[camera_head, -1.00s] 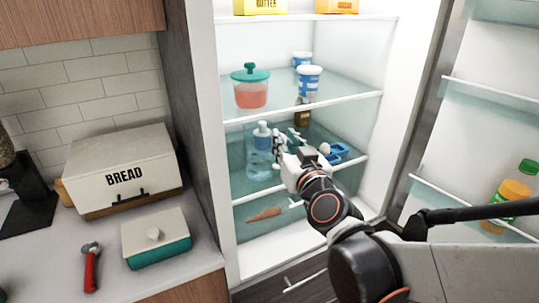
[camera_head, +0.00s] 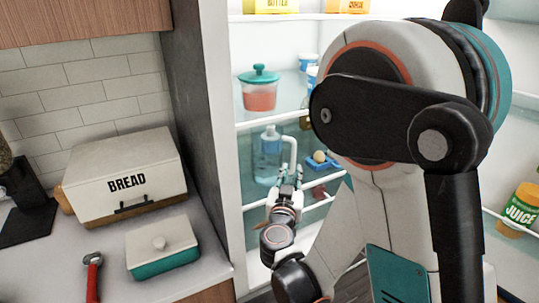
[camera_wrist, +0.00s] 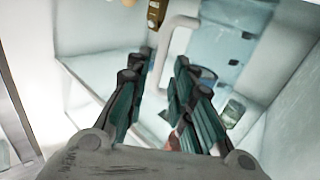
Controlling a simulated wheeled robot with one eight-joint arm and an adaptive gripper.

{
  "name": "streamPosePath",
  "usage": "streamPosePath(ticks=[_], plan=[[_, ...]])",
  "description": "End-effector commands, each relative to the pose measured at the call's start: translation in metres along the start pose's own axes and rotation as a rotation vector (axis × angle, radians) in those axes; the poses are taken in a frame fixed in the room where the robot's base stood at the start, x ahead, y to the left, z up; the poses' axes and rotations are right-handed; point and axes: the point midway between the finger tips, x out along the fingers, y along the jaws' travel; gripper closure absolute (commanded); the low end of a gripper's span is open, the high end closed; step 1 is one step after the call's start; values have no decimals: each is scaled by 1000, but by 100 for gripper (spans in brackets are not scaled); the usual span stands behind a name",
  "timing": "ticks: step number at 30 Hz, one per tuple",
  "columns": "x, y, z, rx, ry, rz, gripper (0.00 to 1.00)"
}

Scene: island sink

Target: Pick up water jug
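My gripper (camera_head: 290,180) is in front of and slightly below the handle. In the wrist view, the fingers of my gripper (camera_wrist: 156,72) are spread apart. The white handle (camera_wrist: 174,40) shows just beyond and between the fingertips. I cannot tell whether they touch it.
A teal-lidded container (camera_head: 259,91) sits on the shelf above. A blue carton with an egg (camera_head: 320,159) is right of the jug. A bread box (camera_head: 125,180) and butter dish (camera_head: 163,248) are on the counter at left.

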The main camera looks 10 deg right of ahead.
Motion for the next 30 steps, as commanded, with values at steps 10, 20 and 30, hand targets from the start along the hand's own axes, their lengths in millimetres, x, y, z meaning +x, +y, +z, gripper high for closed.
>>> streamPosePath(ticks=[10, 20, 30], plan=[[38, 0, -1, 1, 1, -1, 78], [78, -3, -3, 1, 1, 0, 78], [90, -3, -5, 1, 1, -2, 78]])
